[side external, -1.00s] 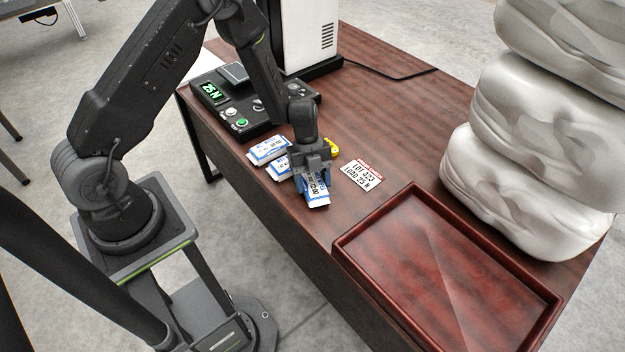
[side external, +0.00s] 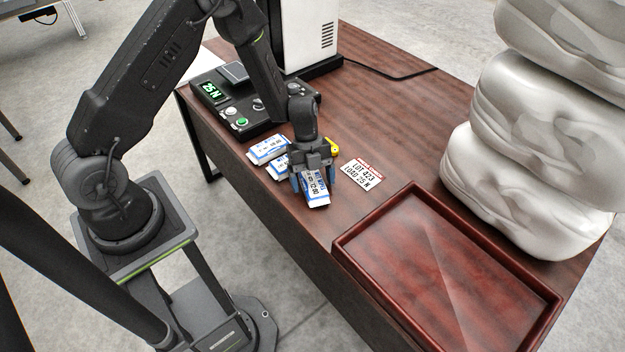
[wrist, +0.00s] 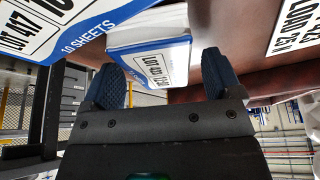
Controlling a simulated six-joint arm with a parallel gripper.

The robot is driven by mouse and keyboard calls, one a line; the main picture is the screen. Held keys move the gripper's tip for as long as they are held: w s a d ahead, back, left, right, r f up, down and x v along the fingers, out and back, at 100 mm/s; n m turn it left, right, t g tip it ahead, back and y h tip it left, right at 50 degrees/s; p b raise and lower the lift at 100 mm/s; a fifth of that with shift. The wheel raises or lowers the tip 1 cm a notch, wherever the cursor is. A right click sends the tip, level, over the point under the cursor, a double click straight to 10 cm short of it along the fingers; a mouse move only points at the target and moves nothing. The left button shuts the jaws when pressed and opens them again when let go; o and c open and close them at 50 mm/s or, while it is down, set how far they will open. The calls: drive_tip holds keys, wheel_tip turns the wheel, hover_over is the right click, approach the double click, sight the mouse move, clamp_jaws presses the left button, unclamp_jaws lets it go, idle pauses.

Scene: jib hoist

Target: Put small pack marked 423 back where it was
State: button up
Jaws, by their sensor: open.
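A small white-and-blue pack (side external: 315,191) lies at the near edge of the desk. In the wrist view this pack (wrist: 155,58) stands between my fingers, and its label seems to read LOT 423. My gripper (side external: 313,181) is open around it, with a blue fingertip on each side; in the wrist view gaps show between the fingers (wrist: 162,82) and the pack. A second similar pack (side external: 276,168) lies just left, partly hidden by my gripper. A third pack (side external: 268,149) lies beyond it. In the wrist view a large pack marked LOT 417 (wrist: 75,35) is close at left.
A card reading LOT 423, LOAD 25 N (side external: 362,174) lies right of my gripper. An empty red-brown tray (side external: 345,248) is at the near right. White sacks (side external: 525,190) are stacked behind it. A control box (side external: 245,112) showing 25 N stands at the far left.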

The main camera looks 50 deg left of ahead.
drive_tip(key=v, duration=1.1)
drive_tip(key=s+d+r+n+t+y, duration=0.1)
drive_tip(key=s+r+n, duration=0.25)
drive_tip(key=r, duration=0.45)
drive_tip(key=s+d+r+n+t+y, duration=0.1)
drive_tip(key=s+r+n+t, duration=0.1)
drive_tip(key=r+n, duration=0.4)
drive_tip(key=s+d+r+n+t+y, duration=0.1)
drive_tip(key=s+r+n+t, duration=0.1)
drive_tip(key=s+r+n, duration=0.2)
drive_tip(key=s+r+n+t+y, duration=0.1)
drive_tip(key=s+r+n+t, duration=0.1)
drive_tip(key=s+r+n, duration=0.3)
drive_tip(key=s+n, duration=0.4)
drive_tip(key=s, duration=0.1)
drive_tip(key=shift+s+d+r, duration=0.25)
drive_tip(key=shift+s+d, duration=0.1)
drive_tip(key=shift+d, duration=0.05)
